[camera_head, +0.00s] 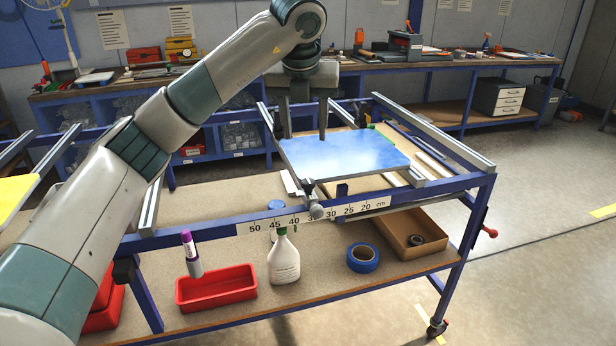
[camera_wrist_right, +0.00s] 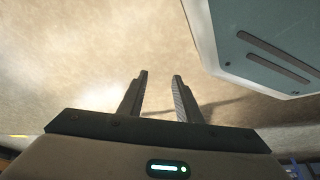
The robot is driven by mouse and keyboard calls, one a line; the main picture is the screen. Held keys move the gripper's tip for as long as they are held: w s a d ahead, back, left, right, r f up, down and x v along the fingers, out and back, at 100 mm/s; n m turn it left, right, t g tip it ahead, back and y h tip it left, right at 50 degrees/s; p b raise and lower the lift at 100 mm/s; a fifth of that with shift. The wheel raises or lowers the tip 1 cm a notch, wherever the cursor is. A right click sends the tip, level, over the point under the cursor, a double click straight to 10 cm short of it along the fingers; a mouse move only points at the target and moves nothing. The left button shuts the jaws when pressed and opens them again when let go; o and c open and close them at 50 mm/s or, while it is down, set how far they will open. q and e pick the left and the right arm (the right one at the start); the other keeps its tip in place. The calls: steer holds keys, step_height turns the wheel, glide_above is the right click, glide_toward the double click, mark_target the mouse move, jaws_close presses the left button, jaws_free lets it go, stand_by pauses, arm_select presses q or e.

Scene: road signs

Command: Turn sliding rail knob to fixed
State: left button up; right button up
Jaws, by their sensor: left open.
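A blue sign panel (camera_head: 345,152) lies on the rails of the blue-framed table (camera_head: 470,183). A small grey round knob (camera_head: 316,211) sits at the front rail, just above the centimetre scale (camera_head: 350,209), near the 35 mark. I cannot tell how the knob is set. My left gripper (camera_head: 303,132) points down over the back left part of the panel, open, behind the knob and apart from it. I cannot tell whether its fingertips touch the panel. My right gripper (camera_wrist_right: 160,76) shows in the right wrist view, open and empty above the tan floor.
A red-handled knob (camera_head: 490,232) sticks out at the table's right leg. The lower shelf holds a red tray (camera_head: 216,288), a white spray bottle (camera_head: 284,258), blue tape (camera_head: 363,257) and a cardboard box (camera_head: 412,232). A workbench (camera_head: 440,66) stands behind. Floor at right is free.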

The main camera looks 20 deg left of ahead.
mark_target(308, 181)
arm_select(q)
steer(key=p+x, duration=0.2)
steer(key=x, duration=1.3)
steer(key=shift+w+d+f, duration=0.1)
steer(key=shift+f, duration=0.05)
steer(key=shift+x, duration=1)
arm_select(e)
steer(key=shift+w+a+r+t+y, duration=0.15)
steer(key=shift+w+a+r+t, duration=0.25)
steer(key=shift+a, duration=0.15)
steer(key=shift+w+a+r+t+y, duration=0.15)
steer(key=shift+w+a+r+t, duration=0.2)
steer(key=shift+a, duration=0.2)
arm_select(q)
steer(key=shift+c, duration=0.6)
steer(key=c, duration=0.9)
